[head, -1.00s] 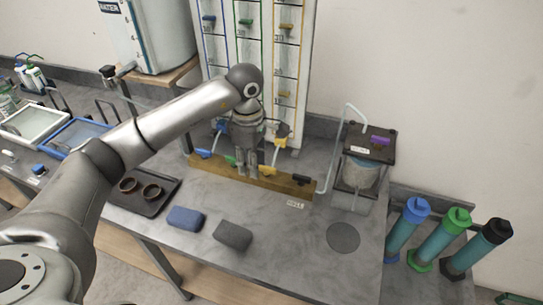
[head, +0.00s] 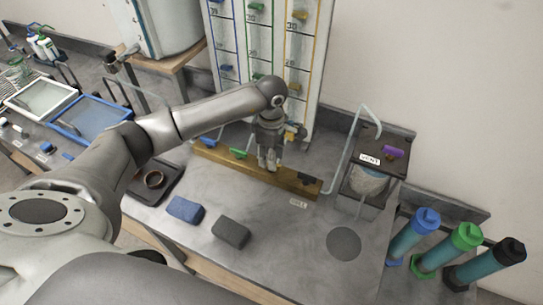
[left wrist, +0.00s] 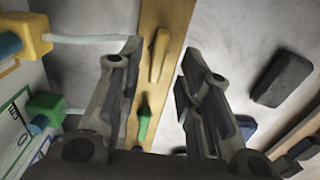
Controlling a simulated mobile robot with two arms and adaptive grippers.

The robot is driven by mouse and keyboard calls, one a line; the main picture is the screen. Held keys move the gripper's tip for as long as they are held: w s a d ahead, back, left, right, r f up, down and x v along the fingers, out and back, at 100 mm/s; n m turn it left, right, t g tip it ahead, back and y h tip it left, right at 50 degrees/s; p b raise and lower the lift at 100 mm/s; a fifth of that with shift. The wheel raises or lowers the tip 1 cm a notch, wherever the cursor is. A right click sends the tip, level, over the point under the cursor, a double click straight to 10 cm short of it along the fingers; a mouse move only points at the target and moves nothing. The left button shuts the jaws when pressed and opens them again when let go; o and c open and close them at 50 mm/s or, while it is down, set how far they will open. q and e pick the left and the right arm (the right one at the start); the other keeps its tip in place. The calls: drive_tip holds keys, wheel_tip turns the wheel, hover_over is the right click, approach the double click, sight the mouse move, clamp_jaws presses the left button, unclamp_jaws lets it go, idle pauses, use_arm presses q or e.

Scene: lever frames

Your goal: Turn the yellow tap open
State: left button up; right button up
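The yellow tap (left wrist: 159,55) is a small yellow lever on a yellow-brown bar. In the left wrist view it lies between my left gripper's fingers, roughly along the bar, with gaps on both sides. In the head view my left gripper (head: 269,163) hides it. My left gripper also shows in the left wrist view (left wrist: 158,78), open, its fingers on either side of the bar (head: 222,160). I cannot tell how far its tips are above the bar. My right gripper is not in view.
A green tap (head: 238,153) and a blue tap (head: 207,141) sit left on the bar, a black tap (head: 308,179) right. Behind stands a panel of coloured columns (head: 262,50). A lidded vessel (head: 368,180) stands right. Blue (head: 185,209) and grey (head: 231,232) blocks lie in front.

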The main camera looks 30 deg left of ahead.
use_arm(q)
wheel_tip(320, 180, down, 2)
drive_tip(key=shift+w+f, duration=0.15)
drive_tip(key=shift+f, duration=0.1)
clamp_jaws()
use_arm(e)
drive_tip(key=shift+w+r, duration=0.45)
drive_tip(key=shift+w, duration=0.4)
